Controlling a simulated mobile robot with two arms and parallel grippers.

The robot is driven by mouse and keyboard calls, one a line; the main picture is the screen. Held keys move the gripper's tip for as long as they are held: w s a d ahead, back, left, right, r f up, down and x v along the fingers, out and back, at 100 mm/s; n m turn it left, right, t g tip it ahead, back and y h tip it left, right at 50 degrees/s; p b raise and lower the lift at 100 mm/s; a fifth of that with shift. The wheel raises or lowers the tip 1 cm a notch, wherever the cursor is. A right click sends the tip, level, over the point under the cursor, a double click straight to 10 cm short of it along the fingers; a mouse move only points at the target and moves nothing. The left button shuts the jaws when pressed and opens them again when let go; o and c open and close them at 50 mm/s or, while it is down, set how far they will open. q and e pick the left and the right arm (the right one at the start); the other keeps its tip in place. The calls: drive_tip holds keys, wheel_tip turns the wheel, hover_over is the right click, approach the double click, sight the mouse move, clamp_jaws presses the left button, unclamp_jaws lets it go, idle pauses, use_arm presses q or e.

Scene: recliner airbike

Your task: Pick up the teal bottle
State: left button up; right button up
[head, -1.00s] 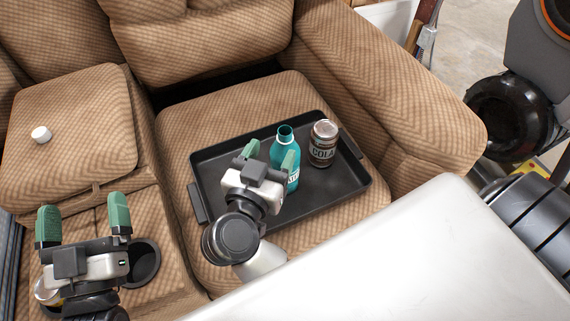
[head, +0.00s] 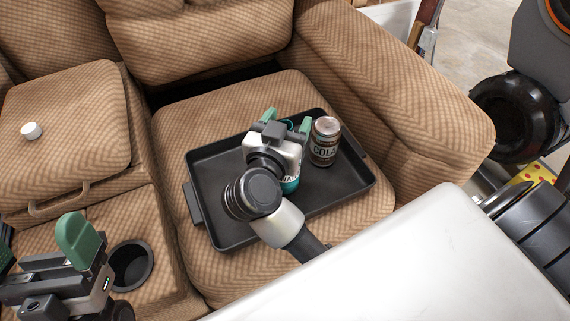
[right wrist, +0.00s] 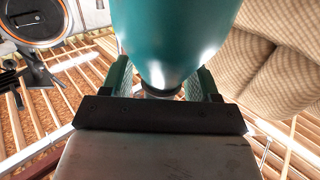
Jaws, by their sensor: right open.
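The teal bottle (head: 290,186) stands on the black tray (head: 222,222) on the sofa seat. My right gripper (head: 288,120) hides most of it in the head view. In the right wrist view the bottle (right wrist: 170,40) fills the top middle, between the two green fingers (right wrist: 164,82). The right gripper is open around the bottle, and I cannot tell whether either finger touches it. My left gripper (head: 40,240) is at the lower left, its green fingers well apart and nothing between them.
A cola can (head: 324,142) stands on the tray close to the right of the bottle. A white round object (head: 31,131) lies on the left cushion. A cup holder (head: 131,265) is in the console. The sofa armrest (head: 400,110) rises at the right.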

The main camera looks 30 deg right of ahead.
drive_tip(key=shift+w+d, duration=0.2)
clamp_jaws()
idle(0.3)
